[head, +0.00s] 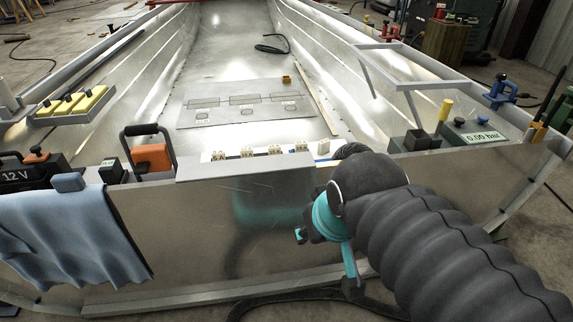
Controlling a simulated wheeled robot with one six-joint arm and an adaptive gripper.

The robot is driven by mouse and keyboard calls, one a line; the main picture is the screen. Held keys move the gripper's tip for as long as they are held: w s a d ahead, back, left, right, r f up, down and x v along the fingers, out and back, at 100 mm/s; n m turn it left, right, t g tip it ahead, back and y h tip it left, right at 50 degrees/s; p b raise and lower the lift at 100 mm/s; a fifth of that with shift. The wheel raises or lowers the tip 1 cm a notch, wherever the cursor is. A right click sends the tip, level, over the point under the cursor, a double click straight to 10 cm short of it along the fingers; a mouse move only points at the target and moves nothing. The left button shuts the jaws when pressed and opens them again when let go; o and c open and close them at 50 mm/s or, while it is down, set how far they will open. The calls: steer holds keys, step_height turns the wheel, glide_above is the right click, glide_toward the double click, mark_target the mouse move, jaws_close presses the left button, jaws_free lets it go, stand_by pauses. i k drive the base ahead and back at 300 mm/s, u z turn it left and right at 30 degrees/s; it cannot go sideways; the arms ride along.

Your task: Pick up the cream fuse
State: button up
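A small cream block (323,147), which looks like the cream fuse, sits on the near end ledge of the metal hull, right of a row of small pale labelled pieces (247,151). It is small and its details are unclear. My gripper (326,258), with teal and dark parts, hangs at the end of my black sleeved arm, in front of the hull's end wall. It is below the cream block and apart from it. My wrist hides part of the gripper, so its opening is unclear. I see nothing held in it.
A panel (245,103) lies inside the hull.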

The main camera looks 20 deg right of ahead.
mark_target(302, 146)
steer(key=u, duration=0.35)
steer(key=k, duration=0.85)
steer(key=u, duration=1.2)
steer(key=i, duration=1.45)
steer(key=z, duration=0.9)
steer(key=i, duration=0.6)
steer(key=z, duration=0.6)
